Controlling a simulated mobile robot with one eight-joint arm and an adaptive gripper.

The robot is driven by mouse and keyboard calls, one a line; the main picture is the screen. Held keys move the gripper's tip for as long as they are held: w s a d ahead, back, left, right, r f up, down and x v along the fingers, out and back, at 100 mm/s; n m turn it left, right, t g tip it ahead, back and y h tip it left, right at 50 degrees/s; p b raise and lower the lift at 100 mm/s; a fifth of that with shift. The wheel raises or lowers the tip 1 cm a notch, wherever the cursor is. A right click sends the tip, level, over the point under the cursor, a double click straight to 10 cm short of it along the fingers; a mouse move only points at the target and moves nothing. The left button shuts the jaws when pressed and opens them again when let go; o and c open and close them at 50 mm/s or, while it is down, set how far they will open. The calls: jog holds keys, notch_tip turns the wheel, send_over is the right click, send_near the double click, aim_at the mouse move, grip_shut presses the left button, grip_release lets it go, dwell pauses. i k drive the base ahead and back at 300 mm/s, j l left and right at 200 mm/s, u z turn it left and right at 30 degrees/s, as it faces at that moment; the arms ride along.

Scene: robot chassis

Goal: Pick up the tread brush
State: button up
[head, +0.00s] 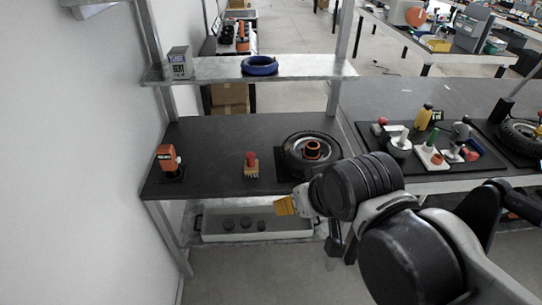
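The tread brush (251,165) appears to be the small item with a red knob and a tan, bristled body. It stands upright on the dark workbench top (210,150), left of the wheel. My gripper (287,205) shows only in part, in front of the bench's front edge, to the lower right of the brush and apart from it in the picture. A yellow-orange piece shows at its end. I cannot tell whether that is part of the gripper, or whether the fingers are open or shut. My own arm hides the area to its right.
A wheel (312,154) with an orange hub piece lies right of the brush. An orange device (167,160) stands at the left. Above is a shelf (215,68) with a blue ring (260,65) and a grey box (180,63). A tray (258,234) sits below the bench top.

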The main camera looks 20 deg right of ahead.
aim_at(251, 167)
jog(key=i+j+z, duration=0.5)
jog(key=z, duration=0.2)
jog(key=i+j+z, duration=0.15)
jog(key=j+z, duration=0.2)
jog(key=j, duration=0.15)
